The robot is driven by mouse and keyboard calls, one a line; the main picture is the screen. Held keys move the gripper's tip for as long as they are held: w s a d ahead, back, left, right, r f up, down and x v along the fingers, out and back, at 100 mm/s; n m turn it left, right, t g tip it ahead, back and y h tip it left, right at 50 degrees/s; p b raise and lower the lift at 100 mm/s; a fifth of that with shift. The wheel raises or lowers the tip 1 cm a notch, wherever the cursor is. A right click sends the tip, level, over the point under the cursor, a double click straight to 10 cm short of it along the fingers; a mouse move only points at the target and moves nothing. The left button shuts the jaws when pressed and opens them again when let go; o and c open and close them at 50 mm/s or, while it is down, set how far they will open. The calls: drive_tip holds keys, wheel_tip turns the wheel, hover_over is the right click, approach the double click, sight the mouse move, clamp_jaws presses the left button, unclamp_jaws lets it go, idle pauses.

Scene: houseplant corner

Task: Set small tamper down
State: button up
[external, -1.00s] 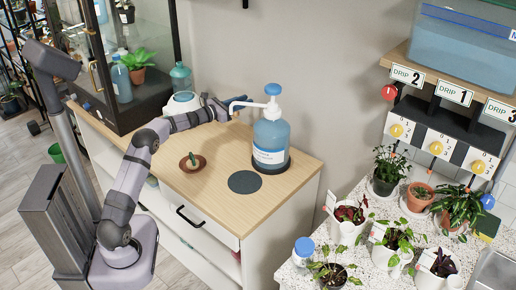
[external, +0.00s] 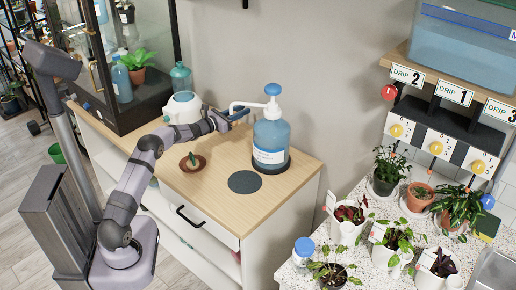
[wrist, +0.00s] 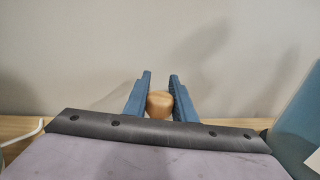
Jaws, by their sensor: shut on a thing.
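The small tamper shows as a round wooden end (wrist: 160,104) between the two blue fingers in the wrist view. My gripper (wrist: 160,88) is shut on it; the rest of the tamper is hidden. In the external view my gripper (external: 238,115) is over the back of the wooden cabinet top (external: 215,184), left of the blue pump bottle (external: 271,137) and close to its spout. The tamper cannot be made out there. Whether it touches the cabinet top cannot be told.
The pump bottle stands on a dark base, with a dark round mat (external: 244,182) in front. A brown saucer with a small green item (external: 193,161) sits left of it. A white and blue vessel (external: 183,107) stands behind my arm. The wall is close behind.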

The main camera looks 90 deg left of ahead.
drive_tip(key=shift+f, duration=0.1)
drive_tip(key=shift+f, duration=1.7)
drive_tip(key=shift+f+b, duration=0.2)
drive_tip(key=shift+b, duration=0.1)
drive_tip(key=o, duration=1)
drive_tip(key=shift+r, duration=0.2)
drive_tip(key=shift+v, duration=6.05)
